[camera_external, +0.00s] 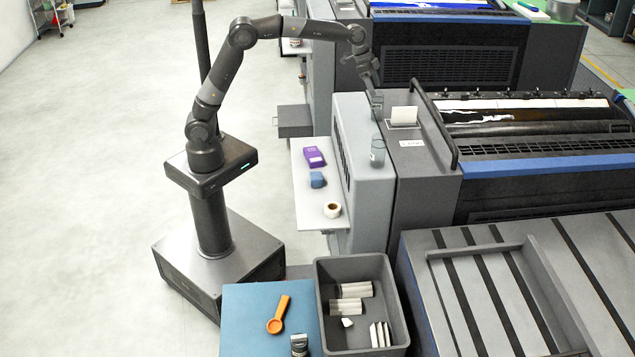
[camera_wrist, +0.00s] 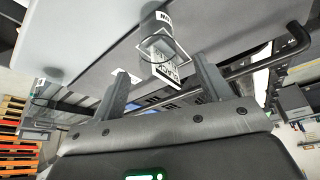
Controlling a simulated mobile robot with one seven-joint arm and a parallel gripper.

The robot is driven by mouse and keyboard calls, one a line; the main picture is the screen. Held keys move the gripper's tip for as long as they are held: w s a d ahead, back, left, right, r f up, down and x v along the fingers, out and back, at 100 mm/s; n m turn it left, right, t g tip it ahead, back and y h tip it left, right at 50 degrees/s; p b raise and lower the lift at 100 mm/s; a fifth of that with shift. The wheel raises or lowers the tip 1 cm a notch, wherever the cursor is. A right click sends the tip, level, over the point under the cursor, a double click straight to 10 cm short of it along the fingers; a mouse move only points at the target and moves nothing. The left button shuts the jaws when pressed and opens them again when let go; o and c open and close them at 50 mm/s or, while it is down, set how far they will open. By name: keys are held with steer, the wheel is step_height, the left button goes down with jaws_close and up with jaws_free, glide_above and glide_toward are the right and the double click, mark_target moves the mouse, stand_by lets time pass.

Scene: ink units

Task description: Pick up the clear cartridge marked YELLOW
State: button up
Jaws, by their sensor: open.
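Two clear cartridges stand on the light grey ink unit (camera_external: 362,185). One (camera_external: 377,104) is at the back, right at my gripper (camera_external: 373,90); the other (camera_external: 377,152) stands nearer the camera. In the wrist view my gripper (camera_wrist: 157,66) is open, its two fingers apart. A clear cartridge (camera_wrist: 155,22) with a dark label shows beyond the fingertips, roughly between them; I cannot tell whether they reach around it. Another clear cartridge (camera_wrist: 45,80) is at the left. No colour word is readable on either cartridge.
A white card (camera_external: 403,116) stands beside the back cartridge. A dark handrail (camera_external: 436,125) runs close on the right. A side shelf (camera_external: 310,205) holds a purple box (camera_external: 314,157), a blue item (camera_external: 317,180) and a tape roll (camera_external: 332,209). A grey bin (camera_external: 330,270) is in front.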

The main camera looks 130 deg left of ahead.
mark_target(380, 104)
steer(key=x, duration=0.8)
steer(key=shift+d+f, duration=0.1)
steer(key=shift+f, duration=0.35)
steer(key=shift+c, duration=0.3)
steer(key=c, duration=1.1)
